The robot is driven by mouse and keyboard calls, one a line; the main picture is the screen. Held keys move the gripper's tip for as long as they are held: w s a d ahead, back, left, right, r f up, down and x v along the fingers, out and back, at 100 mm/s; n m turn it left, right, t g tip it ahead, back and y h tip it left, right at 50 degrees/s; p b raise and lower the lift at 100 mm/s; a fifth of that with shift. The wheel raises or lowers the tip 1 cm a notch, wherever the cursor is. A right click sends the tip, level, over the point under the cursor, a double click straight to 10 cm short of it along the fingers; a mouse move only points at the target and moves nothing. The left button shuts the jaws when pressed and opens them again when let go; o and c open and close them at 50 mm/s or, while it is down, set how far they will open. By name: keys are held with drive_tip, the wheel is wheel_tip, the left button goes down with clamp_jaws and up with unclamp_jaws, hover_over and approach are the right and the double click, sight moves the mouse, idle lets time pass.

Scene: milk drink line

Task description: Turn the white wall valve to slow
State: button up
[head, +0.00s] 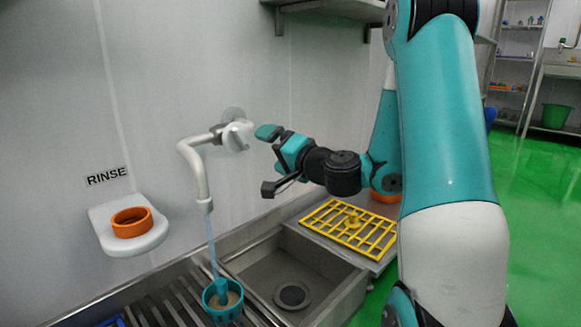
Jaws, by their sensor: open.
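The white wall valve (236,135) sits on the wall, with a round flange behind it and a curved white pipe (196,170) running left and down from it. A thin bluish stream (211,240) runs from the pipe's end into a teal cup (222,300) below. My gripper (267,160) is just right of the valve, its two fingers spread apart with nothing between them. The upper fingertip is close to the valve's right side; I cannot tell whether it touches. No markings on the valve are readable.
A steel sink (325,262) with a round drain lies below, beside a slatted drainboard (160,305). A yellow rack (352,224) lies right of the sink. A white wall holder (100,215) with an orange ring (132,222) is under the RINSE sign (107,176). A shelf (335,8) overhangs above.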

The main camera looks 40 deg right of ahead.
drive_tip(key=shift+s+b, duration=2.65)
drive_tip(key=shift+b, duration=1.1)
drive_tip(key=s+a+r+n+g+y+p, duration=0.25)
drive_tip(key=a+n+g+y+p, duration=0.2)
drive_tip(key=a+p, duration=0.4)
drive_tip(key=s+a+r+n+g+y+p, duration=0.1)
drive_tip(key=a+r+n+g+y+p, duration=0.35)
drive_tip(key=a, duration=0.65)
drive_tip(key=s+a+r+n+g+h+p, duration=0.3)
drive_tip(key=s+a+n+g+p, duration=0.15)
drive_tip(key=s+p, duration=0.3)
drive_tip(key=s+a+r+n+g+h+p, duration=0.3)
drive_tip(key=s+n+g+p, duration=0.25)
drive_tip(key=s+p, duration=0.2)
wheel_tip(320, 180, up, 37)
drive_tip(key=t+p, duration=0.1)
drive_tip(key=p, duration=3.4)
drive_tip(key=shift+y, duration=0.3)
